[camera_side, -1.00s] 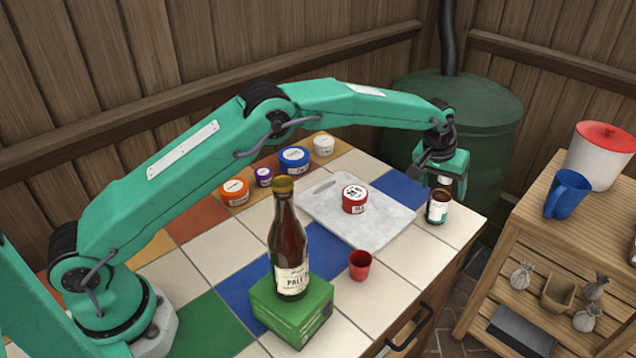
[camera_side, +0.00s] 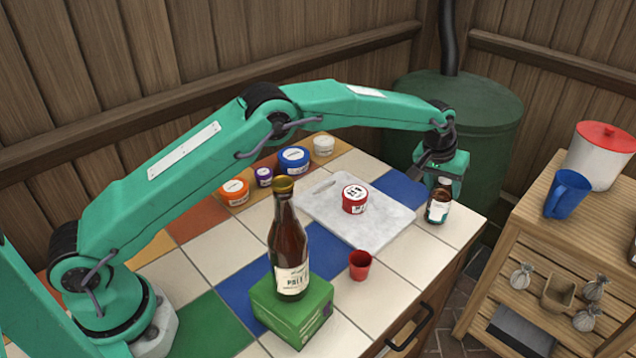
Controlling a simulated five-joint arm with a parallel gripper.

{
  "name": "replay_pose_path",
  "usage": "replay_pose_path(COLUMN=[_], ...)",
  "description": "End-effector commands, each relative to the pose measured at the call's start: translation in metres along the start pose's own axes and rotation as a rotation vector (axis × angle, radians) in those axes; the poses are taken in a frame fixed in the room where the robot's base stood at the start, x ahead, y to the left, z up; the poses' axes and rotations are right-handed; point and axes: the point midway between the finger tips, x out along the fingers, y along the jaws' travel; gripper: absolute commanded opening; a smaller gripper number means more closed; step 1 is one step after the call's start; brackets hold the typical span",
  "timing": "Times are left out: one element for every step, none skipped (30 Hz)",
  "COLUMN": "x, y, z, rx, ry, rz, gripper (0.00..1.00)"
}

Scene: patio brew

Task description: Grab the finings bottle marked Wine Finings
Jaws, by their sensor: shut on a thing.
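A small brown bottle (camera_side: 438,211) with a white and teal label stands upright near the right corner of the tiled table. Its label is too small to read, so I cannot tell whether it says Wine Finings. My gripper (camera_side: 444,187) is above it, pointing down, and is shut on the top of this bottle. The jaws partly hide the bottle's cap. The bottle appears to rest on the table.
A marble board (camera_side: 385,217) holds a red tub (camera_side: 354,199). A tall beer bottle (camera_side: 289,250) stands on a green box (camera_side: 291,310), with a red cup (camera_side: 360,265) nearby. Several tubs line the back. A wooden shelf (camera_side: 530,260) stands right, beyond the table edge.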

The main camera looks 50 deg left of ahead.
Motion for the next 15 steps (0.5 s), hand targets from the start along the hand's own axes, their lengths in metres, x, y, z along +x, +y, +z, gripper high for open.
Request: replay_pose_path(x=[-0.001,-0.001,-0.001,-0.001,-0.002,-0.003,-0.004,-0.005,-0.007,-0.009,-0.011,-0.015,-0.017,-0.021,-0.024], y=[0.0,0.0,0.0,0.001,0.001,0.001,0.001,0.001,0.002,0.002,0.002,0.003,0.003,0.004,0.004], z=[-0.001,-0.001,-0.001,-0.001,-0.001,-0.001,-0.002,-0.002,-0.003,-0.004,-0.004,-0.005,-0.006,-0.007,-0.008], rx=[0.0,0.0,0.0,0.0,0.0,0.0,0.0,0.0,0.0,0.0,0.0,0.0,0.0,0.0,0.0], ry=[0.002,0.002,0.002,0.002,0.002,0.002,0.003,0.003,0.004,0.004,0.004,0.004,0.004,0.004,0.004], rz=[0.001,0.001,0.001,0.001,0.001,0.001,0.001,0.002,0.002,0.002,0.002,0.002,0.002,0.002,0.002], gripper=[0.18,0.18,0.18,0.18,0.18,0.18,0.18,0.18,0.18,0.18,0.18,0.18,0.18,0.18,0.18])
